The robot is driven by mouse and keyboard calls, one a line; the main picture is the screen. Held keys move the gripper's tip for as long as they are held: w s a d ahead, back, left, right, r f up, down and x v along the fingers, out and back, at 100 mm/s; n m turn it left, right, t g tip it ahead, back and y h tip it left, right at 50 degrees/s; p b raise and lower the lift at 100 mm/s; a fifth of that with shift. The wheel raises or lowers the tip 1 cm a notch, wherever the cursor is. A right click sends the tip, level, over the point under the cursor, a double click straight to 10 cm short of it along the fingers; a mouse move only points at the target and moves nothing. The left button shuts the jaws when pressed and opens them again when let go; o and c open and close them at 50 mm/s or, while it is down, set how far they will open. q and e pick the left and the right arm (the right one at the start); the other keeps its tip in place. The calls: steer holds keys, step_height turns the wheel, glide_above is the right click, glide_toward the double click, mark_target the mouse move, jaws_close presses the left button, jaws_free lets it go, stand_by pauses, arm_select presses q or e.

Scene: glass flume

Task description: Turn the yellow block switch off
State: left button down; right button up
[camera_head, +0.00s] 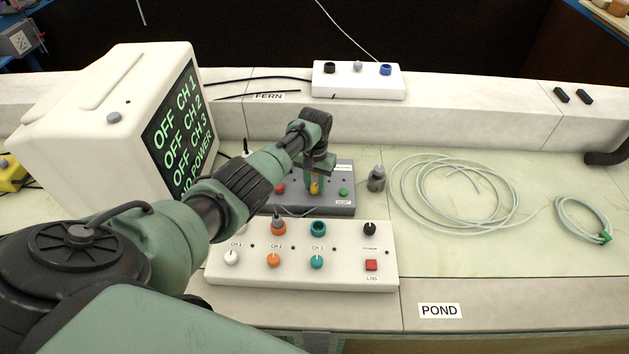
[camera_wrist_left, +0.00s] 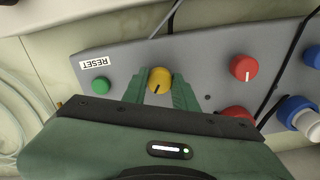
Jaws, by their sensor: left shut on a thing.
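A yellow knob (camera_head: 315,188) with a dark pointer line is on the grey control box (camera_head: 335,209). In the left wrist view, the yellow knob (camera_wrist_left: 159,75) sits between the two green fingers of my left gripper (camera_wrist_left: 159,88), and its line points down and slightly left. My left gripper (camera_head: 315,180) reaches down over the box and is shut on this knob. The grey box also bears a green button (camera_wrist_left: 101,85) beside a RESET label and red knobs (camera_wrist_left: 243,68). My right gripper is not in view.
A monitor (camera_head: 115,120) at left reads OFF for CH 1, CH 2 and CH 3. A white panel (camera_head: 340,277) with knobs lies in front of the grey box. A small grey bottle (camera_head: 377,180) and coiled tubing (camera_head: 455,195) are right. A yellow object (camera_head: 10,177) shows at the left edge.

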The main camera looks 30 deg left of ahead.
arm_select(q)
steer(key=n, duration=0.2)
steer(key=n+p, duration=0.1)
steer(key=n, duration=0.1)
steer(key=shift+w+r, duration=0.15)
steer(key=shift+r, duration=0.05)
steer(key=shift+n, duration=1.4)
steer(key=shift+w+p, duration=0.1)
steer(key=shift+p, duration=0.2)
steer(key=c, duration=1.1)
jaws_free()
steer(key=shift+f, duration=0.1)
